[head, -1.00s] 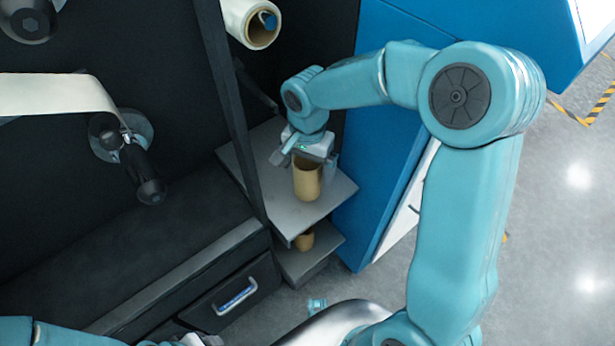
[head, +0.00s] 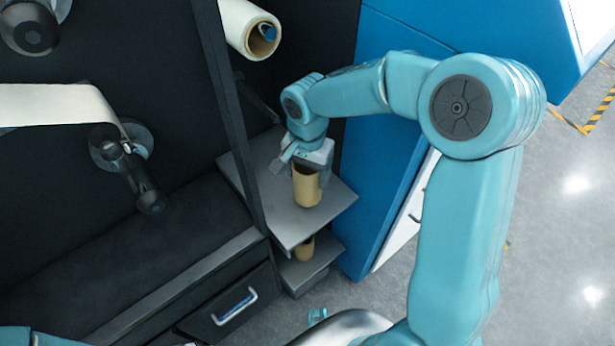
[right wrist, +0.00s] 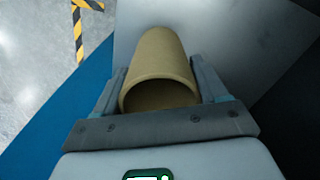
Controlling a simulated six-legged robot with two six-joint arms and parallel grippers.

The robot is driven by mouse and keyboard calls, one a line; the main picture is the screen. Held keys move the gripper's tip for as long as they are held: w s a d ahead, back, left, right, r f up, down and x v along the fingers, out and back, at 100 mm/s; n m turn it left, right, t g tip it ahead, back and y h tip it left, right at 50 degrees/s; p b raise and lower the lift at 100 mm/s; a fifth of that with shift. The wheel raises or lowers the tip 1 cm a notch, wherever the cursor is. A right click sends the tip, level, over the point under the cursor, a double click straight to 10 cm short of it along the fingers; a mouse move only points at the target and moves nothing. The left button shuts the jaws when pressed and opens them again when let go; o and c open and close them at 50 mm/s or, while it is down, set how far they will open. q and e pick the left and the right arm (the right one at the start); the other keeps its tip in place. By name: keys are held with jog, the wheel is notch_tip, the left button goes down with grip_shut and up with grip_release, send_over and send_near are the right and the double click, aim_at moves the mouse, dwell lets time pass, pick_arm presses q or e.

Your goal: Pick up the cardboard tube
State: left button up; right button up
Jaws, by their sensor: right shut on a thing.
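The tan cardboard tube (head: 306,188) stands upright on the upper grey shelf (head: 330,207) in the head view. My right gripper (head: 306,166) is above it, with its fingers down around the tube's upper end. In the right wrist view the tube (right wrist: 160,62) lies between the two fingers of my right gripper (right wrist: 160,92), with its open end toward the camera. The fingers are shut on it. Whether its base touches the shelf is hard to tell. My left gripper does not show; only part of my left arm appears at the lower left.
A second tan tube (head: 304,246) stands on the lower shelf (head: 312,268). A white roll (head: 247,27) hangs above the shelves. A dark post (head: 232,120) is close on the left, and a blue cabinet (head: 388,150) is close on the right. A drawer (head: 232,308) is below.

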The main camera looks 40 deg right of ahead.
notch_tip(320, 180, up, 16)
jog(key=p, duration=0.3)
dwell(0.6)
